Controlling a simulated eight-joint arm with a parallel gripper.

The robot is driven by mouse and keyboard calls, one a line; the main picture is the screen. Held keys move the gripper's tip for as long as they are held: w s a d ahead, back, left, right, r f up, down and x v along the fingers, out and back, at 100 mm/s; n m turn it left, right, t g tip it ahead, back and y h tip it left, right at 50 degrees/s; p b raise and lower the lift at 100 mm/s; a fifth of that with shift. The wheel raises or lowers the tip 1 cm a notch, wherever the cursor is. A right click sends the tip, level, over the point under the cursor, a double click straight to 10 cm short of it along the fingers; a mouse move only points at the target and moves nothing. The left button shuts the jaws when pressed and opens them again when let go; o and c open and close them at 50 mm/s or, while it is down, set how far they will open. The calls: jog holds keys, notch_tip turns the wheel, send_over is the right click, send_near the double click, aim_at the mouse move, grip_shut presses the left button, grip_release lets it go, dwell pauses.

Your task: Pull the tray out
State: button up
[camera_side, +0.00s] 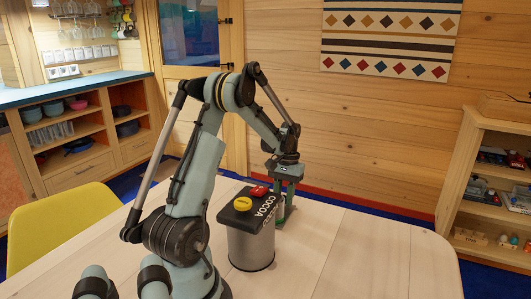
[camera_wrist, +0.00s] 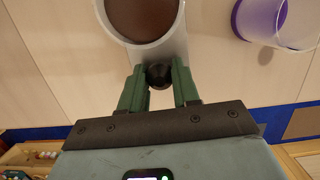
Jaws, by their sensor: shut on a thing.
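A cocoa machine (camera_side: 250,245) stands on the table, with a grey round body and a black top marked COCOA. My gripper (camera_side: 283,213) points down close against its right side, partly hidden behind it. In the wrist view, my gripper (camera_wrist: 159,76) is shut on a black knob (camera_wrist: 159,75). The knob sits at the end of a pale grey piece (camera_wrist: 172,52), apparently the tray. A pale round rim with brown inside (camera_wrist: 140,18) shows just beyond the knob, cut off by the top edge; I cannot tell whether it is a cup or part of the tray.
A yellow knob (camera_side: 242,203) and a red one (camera_side: 259,191) sit on the machine's top. A clear and purple cup (camera_wrist: 272,22) stands to the right in the wrist view. The table (camera_side: 345,255) is clear right of the machine. A yellow chair (camera_side: 62,228) is at left.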

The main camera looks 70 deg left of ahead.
jog(key=shift+w+a, duration=1.05)
jog(key=shift+a, duration=0.1)
jog(key=o, duration=1)
jog(key=shift+r, duration=0.15)
jog(key=shift+r, duration=2.85)
